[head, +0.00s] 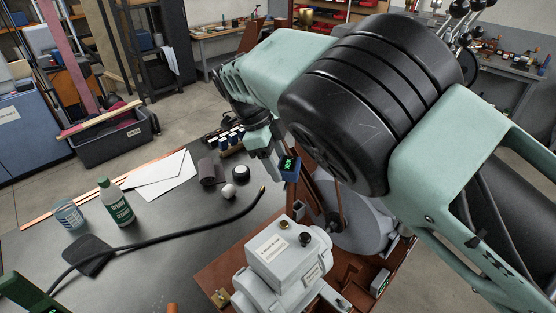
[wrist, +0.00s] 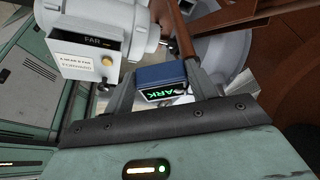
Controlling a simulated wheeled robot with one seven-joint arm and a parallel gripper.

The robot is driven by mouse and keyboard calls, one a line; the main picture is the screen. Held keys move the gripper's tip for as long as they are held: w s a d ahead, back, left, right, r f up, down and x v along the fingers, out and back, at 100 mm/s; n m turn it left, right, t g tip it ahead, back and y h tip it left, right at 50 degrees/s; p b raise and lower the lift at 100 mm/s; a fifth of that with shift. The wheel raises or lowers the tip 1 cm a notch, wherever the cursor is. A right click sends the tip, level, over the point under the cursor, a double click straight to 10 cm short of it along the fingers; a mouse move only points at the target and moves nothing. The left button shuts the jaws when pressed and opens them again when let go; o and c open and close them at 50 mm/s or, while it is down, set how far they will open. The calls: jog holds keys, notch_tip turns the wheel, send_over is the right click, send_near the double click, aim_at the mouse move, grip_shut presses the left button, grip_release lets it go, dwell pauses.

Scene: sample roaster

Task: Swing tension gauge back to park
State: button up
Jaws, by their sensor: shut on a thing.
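The tension gauge (head: 291,168) is a small blue box with a lit green display, beside the brown belt. In the wrist view the gauge (wrist: 160,73) sits between my two fingers, and its display shows "ARK", with the first part not readable. My gripper (head: 277,166) is shut on it; the fingers of my gripper also show in the wrist view (wrist: 161,88). The brown belt (wrist: 178,30) runs just behind the gauge. A grey motor housing (head: 285,258) stands in front, and its box (wrist: 88,48) shows "FAR". The gauge's mounting is hidden.
A large grey wheel (head: 372,222) stands right of the gauge on a rust-brown base (head: 228,262). My arm covers the upper right.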

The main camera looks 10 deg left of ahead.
jog(key=shift+w+d, duration=0.15)
jog(key=shift+d, duration=0.05)
jog(key=o, duration=1.1)
jog(key=shift+a+r, duration=0.15)
jog(key=shift+v, duration=5.85)
